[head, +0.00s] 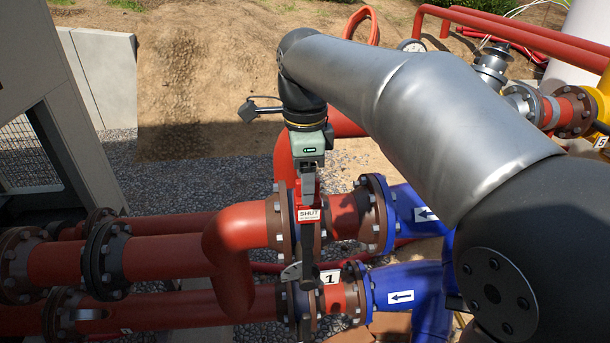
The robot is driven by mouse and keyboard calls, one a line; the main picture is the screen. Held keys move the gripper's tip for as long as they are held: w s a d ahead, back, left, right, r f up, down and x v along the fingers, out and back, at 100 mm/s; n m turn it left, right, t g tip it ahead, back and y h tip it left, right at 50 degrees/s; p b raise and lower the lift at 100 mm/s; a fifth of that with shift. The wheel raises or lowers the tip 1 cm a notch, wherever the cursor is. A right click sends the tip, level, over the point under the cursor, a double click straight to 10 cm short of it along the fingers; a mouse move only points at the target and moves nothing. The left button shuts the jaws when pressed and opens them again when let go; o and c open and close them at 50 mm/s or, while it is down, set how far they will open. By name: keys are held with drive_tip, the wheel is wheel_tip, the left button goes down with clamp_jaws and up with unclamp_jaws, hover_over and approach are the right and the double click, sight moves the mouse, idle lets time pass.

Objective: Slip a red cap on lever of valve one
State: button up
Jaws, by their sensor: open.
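My gripper (309,187) points down in the middle of the head view, with its jaws open.
Red flanged pipes (160,255) run left of the valve, and blue pipes with arrow labels (400,296) lie to the right. An upper flange (372,215) stands close to the cap. A gauge (411,45) and other red pipes are behind my arm. Gravel lies behind.

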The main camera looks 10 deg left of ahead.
wheel_tip(320, 180, up, 5)
drive_tip(key=p, duration=0.4)
drive_tip(key=shift+r+p, duration=0.1)
drive_tip(key=shift+p, duration=0.3)
